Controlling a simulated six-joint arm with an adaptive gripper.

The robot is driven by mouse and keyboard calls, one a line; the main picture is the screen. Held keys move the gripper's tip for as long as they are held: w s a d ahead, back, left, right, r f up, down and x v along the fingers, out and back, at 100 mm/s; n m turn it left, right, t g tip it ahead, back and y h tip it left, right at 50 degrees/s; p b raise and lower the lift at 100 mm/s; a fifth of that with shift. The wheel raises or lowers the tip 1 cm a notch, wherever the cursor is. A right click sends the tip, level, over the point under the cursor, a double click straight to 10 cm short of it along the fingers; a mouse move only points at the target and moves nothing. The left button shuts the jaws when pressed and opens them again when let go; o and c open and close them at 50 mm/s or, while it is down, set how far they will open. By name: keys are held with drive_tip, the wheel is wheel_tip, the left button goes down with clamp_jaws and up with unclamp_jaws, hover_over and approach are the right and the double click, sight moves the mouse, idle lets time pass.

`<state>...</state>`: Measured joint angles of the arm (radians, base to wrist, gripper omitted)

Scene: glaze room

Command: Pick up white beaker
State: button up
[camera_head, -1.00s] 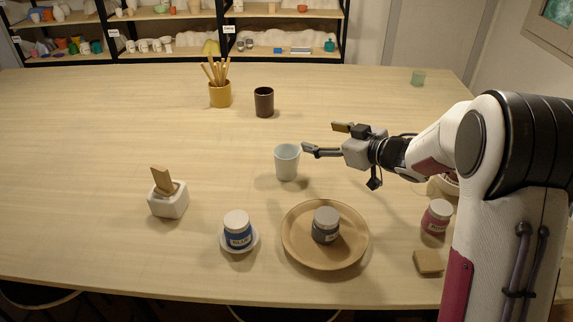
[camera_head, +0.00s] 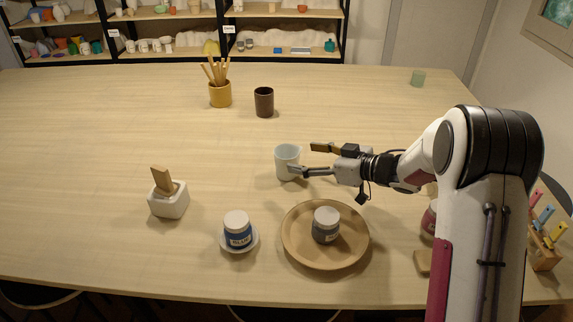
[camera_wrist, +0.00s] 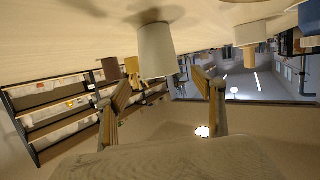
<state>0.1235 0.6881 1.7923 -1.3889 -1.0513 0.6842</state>
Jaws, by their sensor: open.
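The near finger overlaps the beaker's lower right side in the head view. The far finger ends right of the beaker, behind it. In the wrist view the beaker shows beyond and between the open fingers (camera_wrist: 162,85). I cannot tell whether a finger touches it.
A dark cup (camera_head: 264,103) and an ochre pot of wooden tools (camera_head: 220,94) stand behind. In front are a round wooden tray (camera_head: 300,258) with a grey-labelled jar (camera_head: 326,226), a blue jar (camera_head: 237,229) on a saucer and a white block holder (camera_head: 168,204). Table left of the beaker is clear.

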sight(277, 153)
drive_tip(key=shift+x, duration=0.9)
drive_tip(key=shift+a, duration=0.15)
drive_tip(key=shift+x, duration=2.5)
drive_tip(key=c, duration=1.2)
